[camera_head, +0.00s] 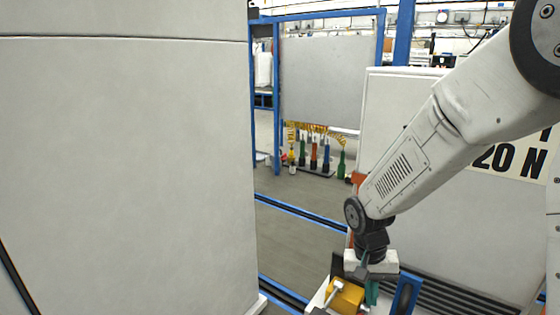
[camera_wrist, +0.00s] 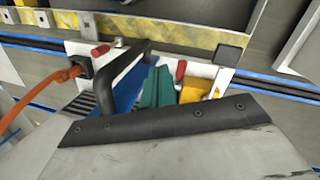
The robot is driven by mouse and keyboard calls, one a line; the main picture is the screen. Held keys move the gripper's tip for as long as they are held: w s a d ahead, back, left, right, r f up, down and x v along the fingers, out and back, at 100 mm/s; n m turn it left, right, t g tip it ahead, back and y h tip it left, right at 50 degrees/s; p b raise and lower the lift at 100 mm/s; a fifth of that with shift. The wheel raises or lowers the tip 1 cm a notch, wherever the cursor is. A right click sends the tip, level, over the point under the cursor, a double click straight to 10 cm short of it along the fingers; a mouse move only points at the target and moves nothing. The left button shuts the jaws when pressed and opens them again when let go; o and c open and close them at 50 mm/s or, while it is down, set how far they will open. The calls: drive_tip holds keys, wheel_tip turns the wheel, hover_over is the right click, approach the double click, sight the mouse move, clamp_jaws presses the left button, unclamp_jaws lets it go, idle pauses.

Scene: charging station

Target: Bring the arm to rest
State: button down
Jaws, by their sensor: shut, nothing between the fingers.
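My arm reaches down from the upper right in the head view, with its end low at the right of centre. My gripper (camera_head: 363,272) is shut and empty, just above a cluster of coloured parts; its fingers are small and partly hidden there. Below it are a yellow block (camera_head: 347,296), a green part (camera_head: 372,293) and a blue part (camera_head: 405,295). The wrist view shows the green part (camera_wrist: 157,88), the blue part (camera_wrist: 128,90) and a yellow part (camera_wrist: 196,91) behind a large grey, black-edged shape across the bottom. I cannot tell whether my fingertips touch anything.
A tall pale cabinet (camera_head: 125,160) fills the left. A white panel (camera_head: 455,220) marked "20 N" stands behind my arm. An orange cable (camera_wrist: 40,90) runs to a black connector at the left of the wrist view. Bare floor (camera_head: 300,226) lies between cabinet and panel.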

drive_tip(key=s+d+r+n+t, duration=0.1)
drive_tip(key=s+d+r, duration=0.1)
drive_tip(key=s+r, duration=0.8)
drive_tip(key=s+d+r+n+t+y, duration=0.1)
drive_tip(key=s+d+r+n+t, duration=0.1)
drive_tip(key=s+r, duration=0.7)
drive_tip(key=shift+s+d+r, duration=0.35)
drive_tip(key=shift+s+d, duration=0.2)
drive_tip(key=shift+s, duration=0.25)
